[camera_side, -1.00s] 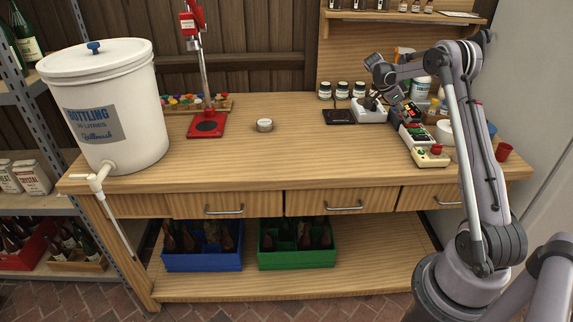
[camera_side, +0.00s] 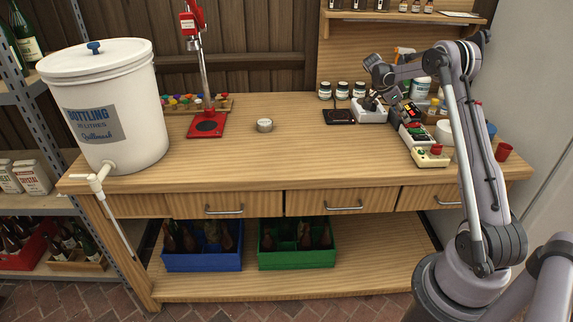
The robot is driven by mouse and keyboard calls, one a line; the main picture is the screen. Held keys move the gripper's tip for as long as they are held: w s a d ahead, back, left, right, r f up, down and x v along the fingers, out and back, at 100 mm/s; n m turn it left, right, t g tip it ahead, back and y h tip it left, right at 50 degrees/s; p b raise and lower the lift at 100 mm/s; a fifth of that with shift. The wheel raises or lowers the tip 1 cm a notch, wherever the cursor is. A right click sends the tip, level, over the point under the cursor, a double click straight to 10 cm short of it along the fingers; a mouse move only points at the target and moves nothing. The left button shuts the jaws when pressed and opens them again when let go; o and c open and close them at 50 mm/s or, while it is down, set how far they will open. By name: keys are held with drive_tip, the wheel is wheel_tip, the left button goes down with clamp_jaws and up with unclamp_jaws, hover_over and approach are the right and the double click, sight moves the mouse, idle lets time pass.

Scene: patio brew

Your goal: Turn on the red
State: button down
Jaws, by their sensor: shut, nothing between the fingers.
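Several small control boxes stand in a row at the right of the wooden bench. A white box (camera_side: 369,115) is at the back left of the row. A dark box with red on its top (camera_side: 409,113) is to its right. A white box with a green part (camera_side: 415,136) is in front of that. A cream box (camera_side: 432,160) with a red knob (camera_side: 436,149) is nearest the front edge. My gripper (camera_side: 371,103) is shut and empty, pointing down at the top of the white box. Contact and any switch under it are too small to tell.
A black flat pad (camera_side: 338,117) lies left of the white box, with several jars (camera_side: 342,91) behind. A round metal tin (camera_side: 264,125) and a red capping stand (camera_side: 207,125) are farther left. A red cup (camera_side: 503,152) is at the right. The bench's middle front is clear.

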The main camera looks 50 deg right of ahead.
drive_tip(key=shift+r, duration=0.4)
drive_tip(key=v, duration=1.3)
drive_tip(key=shift+w+a, duration=0.15)
